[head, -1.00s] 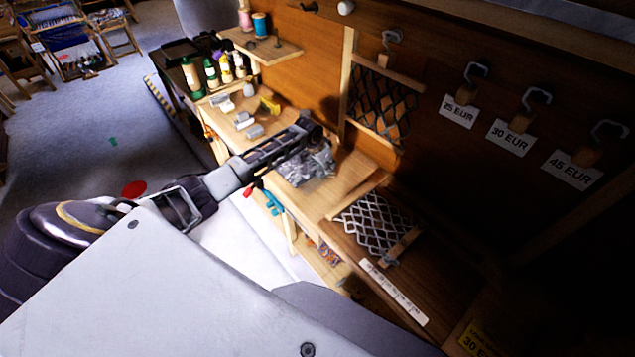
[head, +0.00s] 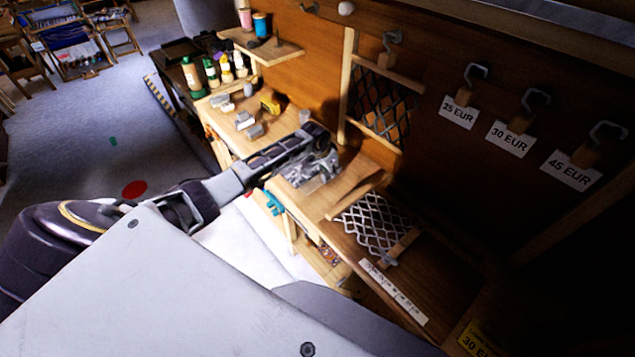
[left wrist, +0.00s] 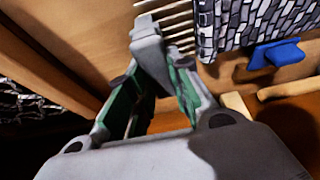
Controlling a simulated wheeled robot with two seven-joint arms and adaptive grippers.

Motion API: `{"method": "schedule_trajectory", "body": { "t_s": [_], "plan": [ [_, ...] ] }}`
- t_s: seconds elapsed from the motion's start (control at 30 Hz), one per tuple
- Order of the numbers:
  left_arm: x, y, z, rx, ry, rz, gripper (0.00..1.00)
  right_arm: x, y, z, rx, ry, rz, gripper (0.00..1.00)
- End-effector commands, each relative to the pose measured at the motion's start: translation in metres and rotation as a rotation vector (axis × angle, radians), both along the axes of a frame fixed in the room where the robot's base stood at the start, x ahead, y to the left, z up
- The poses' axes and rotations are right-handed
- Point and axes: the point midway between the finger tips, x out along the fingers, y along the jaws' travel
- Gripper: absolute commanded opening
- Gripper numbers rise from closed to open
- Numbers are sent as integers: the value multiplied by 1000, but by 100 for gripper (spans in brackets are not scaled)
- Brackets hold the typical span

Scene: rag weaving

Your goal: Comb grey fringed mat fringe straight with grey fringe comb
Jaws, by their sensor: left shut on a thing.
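My right gripper is not in view.
A blue clamp (left wrist: 275,54) sits at the mat's edge. Grey blocks (head: 245,120) and bottles (head: 210,70) stand farther back. Price tags (head: 510,138) hang on the wall.

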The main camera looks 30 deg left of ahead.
Motion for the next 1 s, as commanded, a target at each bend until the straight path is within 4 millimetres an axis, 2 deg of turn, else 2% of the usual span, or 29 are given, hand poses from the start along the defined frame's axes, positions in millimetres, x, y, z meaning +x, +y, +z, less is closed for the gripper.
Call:
{"method": "schedule_trajectory", "body": {
  "t_s": [0.37, 1.0],
  "plan": [
    [-2, -4, 3, 0, 3, 0, 0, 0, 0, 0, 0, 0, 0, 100],
    [-1, -4, 43, 0, 0, 0, 0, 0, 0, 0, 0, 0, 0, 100]
  ]
}}
